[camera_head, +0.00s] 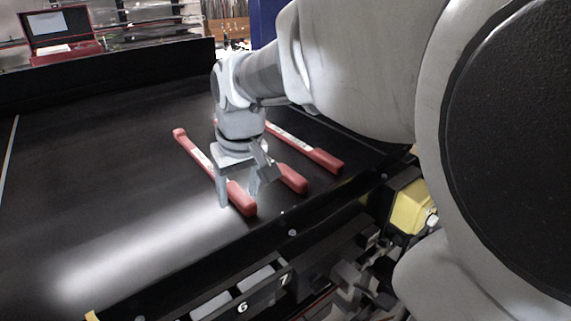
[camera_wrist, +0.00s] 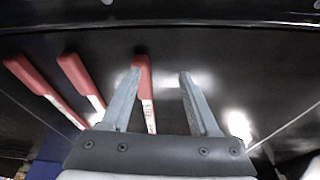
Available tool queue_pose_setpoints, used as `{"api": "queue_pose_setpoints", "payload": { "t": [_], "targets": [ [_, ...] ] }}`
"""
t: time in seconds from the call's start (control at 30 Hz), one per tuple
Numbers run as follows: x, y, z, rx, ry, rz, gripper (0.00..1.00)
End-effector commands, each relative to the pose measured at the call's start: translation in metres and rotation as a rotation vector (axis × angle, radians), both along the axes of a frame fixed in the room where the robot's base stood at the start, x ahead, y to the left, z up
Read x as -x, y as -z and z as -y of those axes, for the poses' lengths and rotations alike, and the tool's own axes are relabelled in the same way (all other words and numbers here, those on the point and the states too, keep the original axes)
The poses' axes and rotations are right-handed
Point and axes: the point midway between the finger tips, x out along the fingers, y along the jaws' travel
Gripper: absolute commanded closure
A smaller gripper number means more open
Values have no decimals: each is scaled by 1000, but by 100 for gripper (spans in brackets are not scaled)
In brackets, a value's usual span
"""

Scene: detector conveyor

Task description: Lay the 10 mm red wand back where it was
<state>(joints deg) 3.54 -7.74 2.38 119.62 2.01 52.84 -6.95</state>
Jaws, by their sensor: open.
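Three red wands with white label bands lie on the black belt. The left wand (camera_head: 241,198) passes by my gripper (camera_head: 238,200), the middle wand (camera_head: 293,179) lies just right of it, and the right wand (camera_head: 315,154) lies farther right. The labels are too small to read, so I cannot tell which is 10 mm. My gripper is open, low over the belt. In the wrist view my gripper (camera_wrist: 160,73) has the nearest wand (camera_wrist: 147,105) close along its left finger, partly hidden by it. The other two wands (camera_wrist: 80,77) lie apart to the left.
The conveyor belt (camera_head: 80,200) is bare left of the wands. Its near edge carries a rail with plates numbered 6 (camera_head: 242,306) and 7. A yellow part (camera_head: 411,207) sits beside the rail at right. A red open case (camera_head: 62,35) stands beyond the belt.

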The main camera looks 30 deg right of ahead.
Motion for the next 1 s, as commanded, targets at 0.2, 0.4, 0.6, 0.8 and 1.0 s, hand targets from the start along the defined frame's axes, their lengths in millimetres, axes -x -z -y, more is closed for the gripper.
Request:
{"api": "queue_pose_setpoints", "payload": {
  "t": [0.2, 0.4, 0.6, 0.8, 1.0],
  "targets": [
    [95, -42, -3, 4, 44, 200, 38],
    [137, -19, -1, -9, 78, 216, 38],
    [148, -11, -1, -14, 86, 220, 38],
    [147, -11, -1, -14, 84, 222, 38],
    [147, 0, -1, -15, 83, 222, 38]
  ]
}}
